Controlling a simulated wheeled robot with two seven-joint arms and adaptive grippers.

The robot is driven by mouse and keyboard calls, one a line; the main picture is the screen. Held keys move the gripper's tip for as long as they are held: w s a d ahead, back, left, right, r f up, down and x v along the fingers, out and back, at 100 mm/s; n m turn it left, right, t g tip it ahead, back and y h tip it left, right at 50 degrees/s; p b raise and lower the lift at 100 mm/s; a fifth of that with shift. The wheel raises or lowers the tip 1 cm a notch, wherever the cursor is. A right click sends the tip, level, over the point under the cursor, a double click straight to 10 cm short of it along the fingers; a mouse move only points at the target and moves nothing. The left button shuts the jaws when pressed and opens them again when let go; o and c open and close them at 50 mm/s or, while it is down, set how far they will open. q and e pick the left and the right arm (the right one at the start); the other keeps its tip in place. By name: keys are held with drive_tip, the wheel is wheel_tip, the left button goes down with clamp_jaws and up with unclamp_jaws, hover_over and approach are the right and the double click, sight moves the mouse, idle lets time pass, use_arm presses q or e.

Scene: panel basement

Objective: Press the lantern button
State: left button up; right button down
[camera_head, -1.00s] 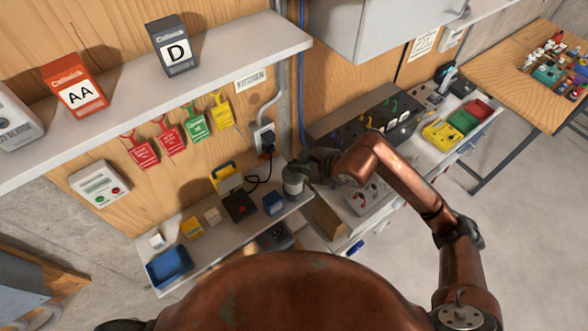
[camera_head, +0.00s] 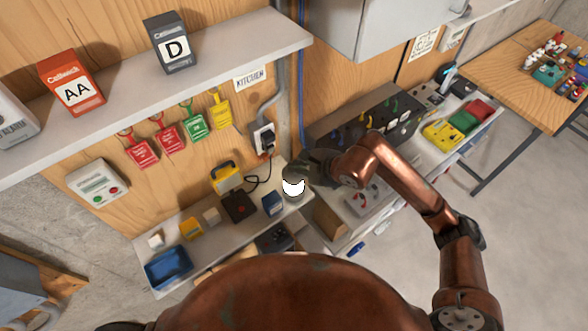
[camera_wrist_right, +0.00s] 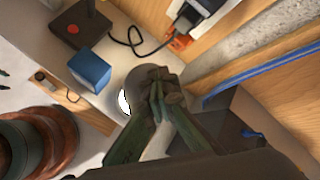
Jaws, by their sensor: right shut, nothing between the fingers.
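The lantern (camera_head: 293,188) stands upright at the right end of the lower shelf. Its side glows bright white in the head view, and a white lit patch (camera_wrist_right: 123,101) shows at its edge in the right wrist view. My right gripper (camera_head: 291,170) is shut and empty, with its fingertips (camera_wrist_right: 160,78) over the grey round top of the lantern. The fingers hide the button, and I cannot tell whether they touch it. My left gripper is not in view.
A blue box (camera_head: 273,204) stands just left of the lantern, with a black box with a red button (camera_head: 239,206) beyond it. A cable runs to the wall socket (camera_head: 265,137). A cabinet (camera_head: 375,25) hangs above on the right.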

drive_tip(key=shift+r, duration=0.75)
drive_tip(key=shift+r, duration=0.1)
drive_tip(key=shift+r+p, duration=1)
drive_tip(key=shift+r, duration=1.4)
